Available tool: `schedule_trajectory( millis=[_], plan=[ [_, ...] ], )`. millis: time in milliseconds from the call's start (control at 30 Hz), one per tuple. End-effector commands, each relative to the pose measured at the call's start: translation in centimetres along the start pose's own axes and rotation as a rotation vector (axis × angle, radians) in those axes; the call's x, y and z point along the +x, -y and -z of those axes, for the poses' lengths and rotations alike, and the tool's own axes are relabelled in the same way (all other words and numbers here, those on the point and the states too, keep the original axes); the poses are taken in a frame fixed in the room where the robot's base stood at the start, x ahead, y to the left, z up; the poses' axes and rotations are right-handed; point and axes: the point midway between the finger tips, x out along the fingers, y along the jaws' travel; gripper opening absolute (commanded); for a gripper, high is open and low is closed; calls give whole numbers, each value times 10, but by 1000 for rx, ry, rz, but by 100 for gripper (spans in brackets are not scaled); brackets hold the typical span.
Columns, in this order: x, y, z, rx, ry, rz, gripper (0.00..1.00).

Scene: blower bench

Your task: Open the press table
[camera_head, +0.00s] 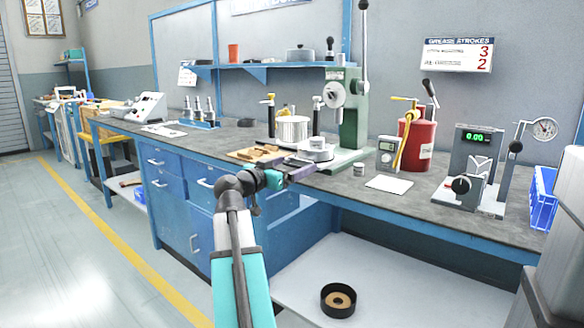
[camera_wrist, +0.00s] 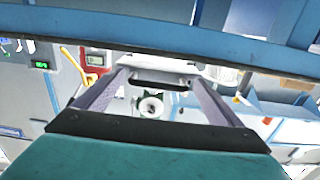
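The green arbor press (camera_head: 355,115) stands on the bench with its lever upright. My gripper (camera_head: 312,168) is at the bench's front edge, at the foot of the press. In the wrist view my gripper (camera_wrist: 160,78) has its two purple-grey fingers spread apart. A dark bar handle (camera_wrist: 160,86) on a pale grey part shows between them. Contact between fingers and handle cannot be made out.
A black ring (camera_head: 338,300) lies on the lower shelf. The floor at left is clear.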

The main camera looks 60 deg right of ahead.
Motion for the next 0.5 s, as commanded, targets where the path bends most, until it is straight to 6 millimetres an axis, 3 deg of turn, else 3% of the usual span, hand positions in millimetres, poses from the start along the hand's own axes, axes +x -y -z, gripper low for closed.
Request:
schedule_trajectory(
  millis=[267,500],
  plan=[
    [-4,-1,0,0,0,-1,89],
    [-24,-1,1,0,0,0,89]
  ],
)
